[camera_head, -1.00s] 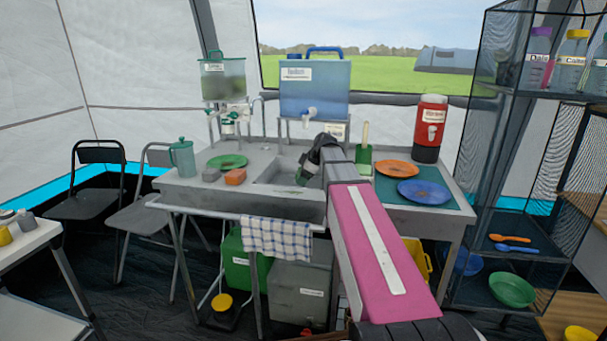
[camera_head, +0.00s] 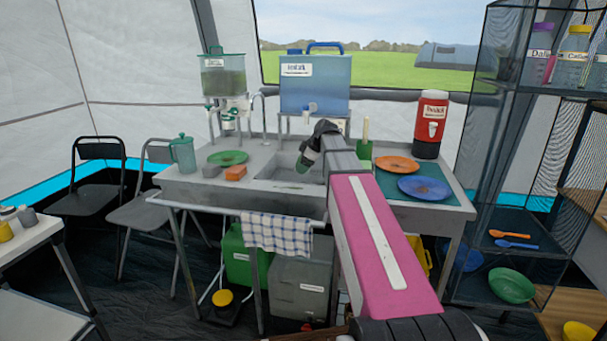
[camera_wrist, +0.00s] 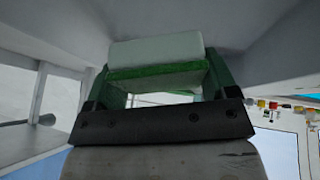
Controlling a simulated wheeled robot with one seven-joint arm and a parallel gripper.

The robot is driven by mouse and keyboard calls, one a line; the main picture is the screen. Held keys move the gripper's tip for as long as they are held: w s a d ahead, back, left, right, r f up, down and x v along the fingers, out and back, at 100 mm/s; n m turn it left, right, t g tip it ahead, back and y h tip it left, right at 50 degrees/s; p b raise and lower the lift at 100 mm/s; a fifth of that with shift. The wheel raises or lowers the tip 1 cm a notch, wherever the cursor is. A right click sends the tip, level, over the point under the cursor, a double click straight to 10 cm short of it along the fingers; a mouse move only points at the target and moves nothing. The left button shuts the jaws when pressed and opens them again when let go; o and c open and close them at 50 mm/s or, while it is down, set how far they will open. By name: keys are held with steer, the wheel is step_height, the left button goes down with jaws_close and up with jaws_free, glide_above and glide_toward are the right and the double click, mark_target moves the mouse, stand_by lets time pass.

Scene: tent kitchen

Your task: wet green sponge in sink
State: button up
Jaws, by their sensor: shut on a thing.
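The grey sink basin (camera_head: 275,190) is set into the steel counter. My gripper (camera_head: 303,164) hangs over the sink, toward its right side, pointing down and left. In the wrist view my gripper (camera_wrist: 160,72) has dark green fingers closed on a block, the green sponge (camera_wrist: 155,73), with a pale layer and a bright green layer. The sponge is hard to make out in the head view, and I cannot tell whether it is wet. A thin curved tap (camera_head: 262,98) stands behind the sink, left of my gripper.
An orange-brown block (camera_head: 236,173), a green plate (camera_head: 228,158) and a teal jug (camera_head: 182,153) are left of the sink. A blue water container (camera_head: 315,88) stands behind. Orange (camera_head: 397,165) and blue (camera_head: 424,189) plates lie on the right.

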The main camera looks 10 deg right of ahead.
steer(key=shift+r, duration=2.8)
steer(key=shift+r, duration=2.05)
steer(key=shift+w, duration=0.15)
